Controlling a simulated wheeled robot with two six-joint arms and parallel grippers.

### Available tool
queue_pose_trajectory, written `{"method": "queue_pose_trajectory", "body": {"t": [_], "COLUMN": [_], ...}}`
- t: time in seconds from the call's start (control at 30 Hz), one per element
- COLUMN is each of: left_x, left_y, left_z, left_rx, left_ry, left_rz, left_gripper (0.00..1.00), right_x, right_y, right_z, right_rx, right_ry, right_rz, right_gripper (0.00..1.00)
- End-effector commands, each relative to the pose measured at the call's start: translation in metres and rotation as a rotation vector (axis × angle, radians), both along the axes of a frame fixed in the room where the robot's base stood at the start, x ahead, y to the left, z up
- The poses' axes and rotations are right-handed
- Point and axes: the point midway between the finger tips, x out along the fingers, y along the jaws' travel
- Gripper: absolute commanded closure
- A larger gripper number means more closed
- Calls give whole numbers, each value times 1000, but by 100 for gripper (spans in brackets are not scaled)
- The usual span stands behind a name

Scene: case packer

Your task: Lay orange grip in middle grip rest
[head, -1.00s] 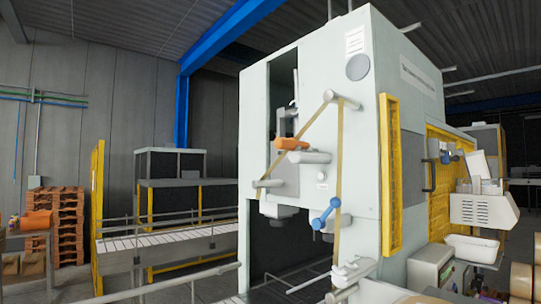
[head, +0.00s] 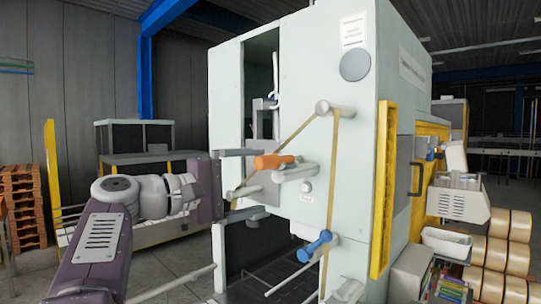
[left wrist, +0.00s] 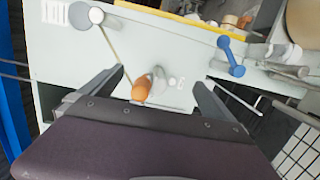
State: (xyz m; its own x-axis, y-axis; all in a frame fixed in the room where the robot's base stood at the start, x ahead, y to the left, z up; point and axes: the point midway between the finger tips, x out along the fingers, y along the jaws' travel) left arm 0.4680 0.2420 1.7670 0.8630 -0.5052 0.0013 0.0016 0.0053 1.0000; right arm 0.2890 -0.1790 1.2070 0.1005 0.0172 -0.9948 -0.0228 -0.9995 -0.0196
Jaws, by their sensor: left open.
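The orange grip (head: 272,161) sits on the front of the pale machine, just above and left of a grey-white cylinder (head: 296,173). My left gripper (head: 262,182) comes in from the left and is open, its two fingers one above the other. In the left wrist view the orange grip (left wrist: 140,90) lies between the open fingers of my left gripper (left wrist: 162,82), and nothing is held. I cannot tell which part is the middle grip rest. My right gripper is not in view.
The machine (head: 360,120) carries a tape strand running over a top roller (head: 334,108). A blue handle (head: 314,246) sits lower on its front. A dark opening lies left of the front panel. A yellow guard (head: 388,190) runs along the corner.

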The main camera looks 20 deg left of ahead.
Motion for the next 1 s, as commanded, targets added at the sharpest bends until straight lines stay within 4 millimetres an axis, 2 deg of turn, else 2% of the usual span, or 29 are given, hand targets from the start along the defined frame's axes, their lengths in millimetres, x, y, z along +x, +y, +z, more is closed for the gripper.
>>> {"method": "queue_pose_trajectory", "body": {"t": [0.03,0.1,0.23,0.63,1.0], "left_x": [-4,-7,-11,-8,18], "left_y": [20,38,54,53,42], "left_z": [22,27,29,27,28], "left_rx": [8,6,6,6,5], "left_ry": [-4,-2,0,2,1], "left_rz": [51,97,137,137,135], "left_gripper": [0,0,0,0,0], "right_x": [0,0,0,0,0], "right_y": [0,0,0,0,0], "right_z": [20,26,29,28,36], "right_rx": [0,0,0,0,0], "right_ry": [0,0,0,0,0], "right_rz": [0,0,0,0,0], "right_gripper": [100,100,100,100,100]}}
